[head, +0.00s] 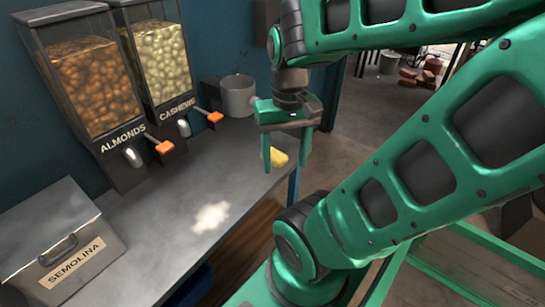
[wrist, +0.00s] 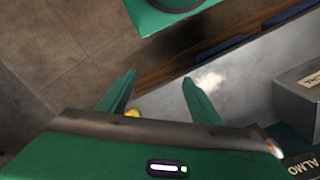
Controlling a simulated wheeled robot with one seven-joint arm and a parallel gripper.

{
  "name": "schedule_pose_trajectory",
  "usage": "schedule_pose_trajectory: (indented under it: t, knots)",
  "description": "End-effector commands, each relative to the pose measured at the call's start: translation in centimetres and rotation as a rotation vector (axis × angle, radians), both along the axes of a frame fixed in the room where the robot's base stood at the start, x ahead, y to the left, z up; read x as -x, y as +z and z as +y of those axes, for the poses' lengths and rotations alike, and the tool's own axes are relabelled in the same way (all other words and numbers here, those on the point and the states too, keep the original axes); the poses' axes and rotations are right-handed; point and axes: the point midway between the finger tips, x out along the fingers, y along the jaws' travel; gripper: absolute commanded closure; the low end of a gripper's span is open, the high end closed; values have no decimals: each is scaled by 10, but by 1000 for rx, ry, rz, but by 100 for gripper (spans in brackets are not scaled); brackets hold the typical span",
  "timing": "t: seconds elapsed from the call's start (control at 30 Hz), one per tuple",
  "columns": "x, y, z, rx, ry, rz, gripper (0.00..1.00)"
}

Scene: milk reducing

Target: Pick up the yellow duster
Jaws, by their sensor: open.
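The yellow duster (head: 277,157) lies on the grey counter close to its right end, near the front edge. My gripper (head: 286,165) is open and empty, with its fingers pointing down around where the duster shows in the head view; the left finger hides part of it. I cannot tell how high the fingers are above the counter. In the wrist view only a small yellow piece of the duster (wrist: 132,113) shows beside the left finger, mostly hidden by my gripper (wrist: 158,78).
The floor is open beyond the counter's right end.

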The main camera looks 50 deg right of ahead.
Motion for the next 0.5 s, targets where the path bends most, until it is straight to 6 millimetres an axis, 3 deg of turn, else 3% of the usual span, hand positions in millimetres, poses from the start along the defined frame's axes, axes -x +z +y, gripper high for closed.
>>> schedule_pose_trajectory:
  t: [0.17,0.5]
  knots:
    - [-20,-5,-6,11,-217,-21,30]
    - [-89,-40,-72,-36,-1060,-112,30]
